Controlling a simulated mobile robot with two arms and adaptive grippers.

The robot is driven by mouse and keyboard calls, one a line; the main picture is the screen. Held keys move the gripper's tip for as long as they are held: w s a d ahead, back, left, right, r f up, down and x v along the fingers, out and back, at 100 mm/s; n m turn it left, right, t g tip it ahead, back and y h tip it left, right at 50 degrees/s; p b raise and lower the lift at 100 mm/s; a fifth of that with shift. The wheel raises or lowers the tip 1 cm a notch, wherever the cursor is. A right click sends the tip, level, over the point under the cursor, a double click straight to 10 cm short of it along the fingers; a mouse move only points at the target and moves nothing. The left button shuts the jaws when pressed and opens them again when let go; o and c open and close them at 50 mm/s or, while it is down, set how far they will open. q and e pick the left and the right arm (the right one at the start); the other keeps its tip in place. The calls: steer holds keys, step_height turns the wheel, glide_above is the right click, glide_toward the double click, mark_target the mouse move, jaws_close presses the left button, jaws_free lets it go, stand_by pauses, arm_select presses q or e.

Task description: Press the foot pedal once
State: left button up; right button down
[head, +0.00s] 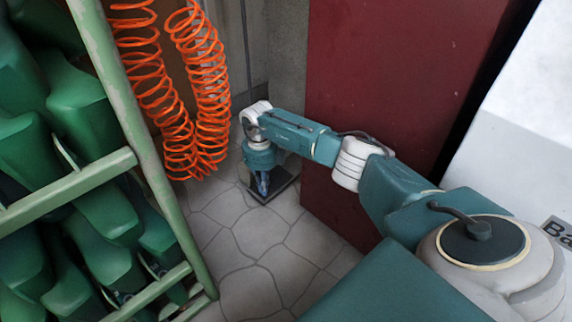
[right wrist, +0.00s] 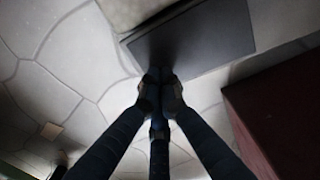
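The foot pedal (head: 283,183) is a dark flat plate on the stone floor, beside the dark red panel. In the head view my right gripper (head: 262,188) points down over it and hides part of it. In the right wrist view the pedal (right wrist: 210,40) lies just past the fingertips. The fingers of my right gripper (right wrist: 158,78) are together there, with nothing seen between them. The tips overlap the pedal's near edge in that view; I cannot tell whether they touch it. My left gripper is not in view.
A green rack (head: 150,165) with green shoe forms (head: 80,105) stands at the left. Orange coiled hoses (head: 200,85) hang behind it. The dark red cabinet (head: 390,75) stands close to the right of the pedal. The stone floor (head: 265,235) in front is clear.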

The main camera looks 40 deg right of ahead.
step_height(320, 180, up, 8)
steer(key=p, duration=0.7)
steer(key=shift+f, duration=0.15)
stand_by(0.4)
